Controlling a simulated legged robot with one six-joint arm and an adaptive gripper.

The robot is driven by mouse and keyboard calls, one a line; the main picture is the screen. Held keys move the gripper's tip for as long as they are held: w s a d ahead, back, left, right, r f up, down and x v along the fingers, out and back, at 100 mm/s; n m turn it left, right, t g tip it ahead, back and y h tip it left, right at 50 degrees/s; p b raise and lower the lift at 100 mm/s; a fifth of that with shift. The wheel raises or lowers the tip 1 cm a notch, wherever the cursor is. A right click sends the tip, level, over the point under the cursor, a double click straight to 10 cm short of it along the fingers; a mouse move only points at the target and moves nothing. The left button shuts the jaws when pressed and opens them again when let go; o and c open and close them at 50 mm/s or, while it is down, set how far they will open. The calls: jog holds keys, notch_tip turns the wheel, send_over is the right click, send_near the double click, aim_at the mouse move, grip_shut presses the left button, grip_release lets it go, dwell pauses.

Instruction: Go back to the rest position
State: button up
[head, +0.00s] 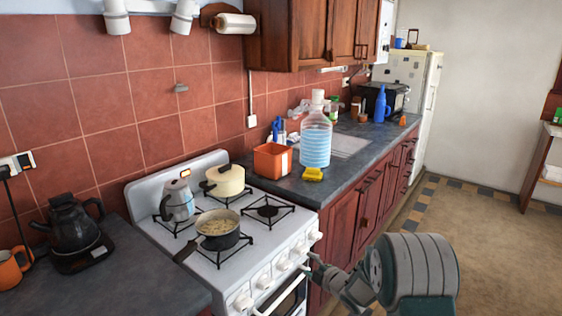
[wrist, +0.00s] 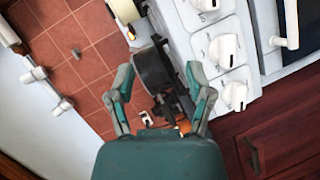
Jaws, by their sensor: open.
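My gripper (head: 318,268) shows in the head view at the lower right, in front of the stove's front edge, with my grey-green arm behind it. In the wrist view my gripper (wrist: 160,76) has its two green-grey fingers spread apart. Nothing is held between them. A dark object behind the gap is seen beyond the fingers, and I cannot tell what it is.
The white stove (head: 270,238) carries a pan (head: 218,238), a cream pot (head: 225,180) and a moka pot (head: 178,199). Its knobs (wrist: 226,50) are close to my gripper. A black kettle (head: 72,225) stands left. Floor (head: 490,250) at right is clear.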

jog(key=s+d+r+m+g+h, duration=0.1)
jog(key=s+d+r+m+h, duration=0.4)
jog(key=r, duration=0.4)
jog(key=s+d+r+m+h, duration=0.3)
jog(key=s+r+m, duration=0.35)
jog(key=r, duration=0.25)
jog(key=s+a+r+m+g, duration=0.1)
jog(key=s+m+g, duration=0.5)
jog(key=s, duration=2.3)
jog(key=r+m, duration=0.1)
jog(key=m, duration=0.2)
jog(key=shift+s+a, duration=0.25)
jog(key=shift+s, duration=0.15)
